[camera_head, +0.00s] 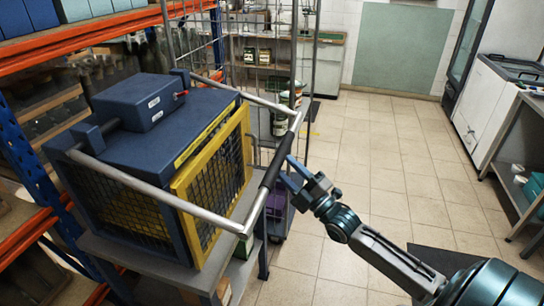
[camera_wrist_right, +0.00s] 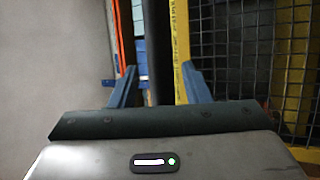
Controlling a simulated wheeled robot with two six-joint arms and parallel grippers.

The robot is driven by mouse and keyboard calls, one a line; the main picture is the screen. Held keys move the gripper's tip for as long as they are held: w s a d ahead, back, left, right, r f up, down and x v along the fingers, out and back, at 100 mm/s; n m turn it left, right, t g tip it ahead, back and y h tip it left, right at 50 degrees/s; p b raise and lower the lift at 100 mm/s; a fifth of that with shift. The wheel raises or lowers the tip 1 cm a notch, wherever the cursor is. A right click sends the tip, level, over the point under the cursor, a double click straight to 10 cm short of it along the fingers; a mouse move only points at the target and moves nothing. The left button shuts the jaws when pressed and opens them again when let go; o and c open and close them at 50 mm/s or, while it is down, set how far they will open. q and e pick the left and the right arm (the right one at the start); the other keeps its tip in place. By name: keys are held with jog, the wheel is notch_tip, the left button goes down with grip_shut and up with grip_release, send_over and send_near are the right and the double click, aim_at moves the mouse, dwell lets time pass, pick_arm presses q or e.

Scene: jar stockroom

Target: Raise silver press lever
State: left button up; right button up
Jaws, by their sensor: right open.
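The silver press lever (camera_head: 150,190) is a U-shaped bar around the blue press (camera_head: 190,110), with a black grip (camera_head: 270,170) across its front. The bar sits forward of the yellow-framed mesh front (camera_head: 215,165), below the press top. My right gripper (camera_head: 291,172) is open just right of the grip, fingers pointing at it. In the right wrist view, a dark vertical bar, likely the grip (camera_wrist_right: 155,60), shows between my open right fingers (camera_wrist_right: 160,85). I cannot tell whether they touch it. My left gripper is not in view.
An orange and blue rack (camera_head: 110,50) is at the left, and a wire cage (camera_head: 265,55) is behind. The tiled floor (camera_head: 390,160) to the right is clear. A steel table (camera_head: 520,160) stands far right.

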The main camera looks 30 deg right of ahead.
aim_at(278, 161)
jog(key=b+x, duration=0.2)
jog(key=x, duration=0.2)
jog(key=shift+w+a+f, duration=0.1)
jog(key=shift+f, duration=0.05)
jog(key=shift+b+x, duration=0.5)
jog(key=shift+x, duration=0.55)
grip_shut()
